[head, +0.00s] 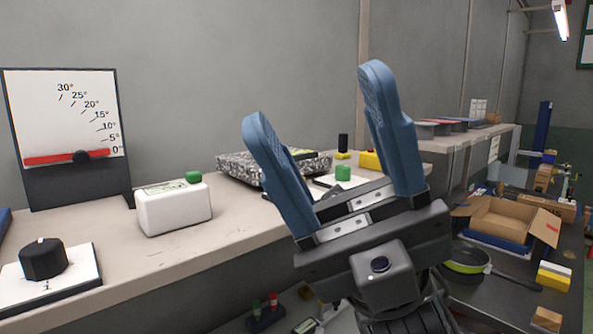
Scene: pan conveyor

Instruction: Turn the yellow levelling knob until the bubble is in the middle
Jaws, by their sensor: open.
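A speckled granite plate (238,168) lies on the bench behind my gripper. A dark item with a yellow-green strip (303,154) shows on it, partly behind the left finger; I cannot make out a bubble. A small yellow piece (343,156) sits beside the plate under a black upright part. A yellow block (370,160) is partly hidden by the right finger. I cannot tell which yellow piece is the levelling knob. My gripper (312,92) is open and empty, its blue fingers pointing up in front of the bench, apart from these things.
A green knob (343,172) stands between the fingers in the picture. A cardboard box (507,222) and pan (465,262) are at right.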

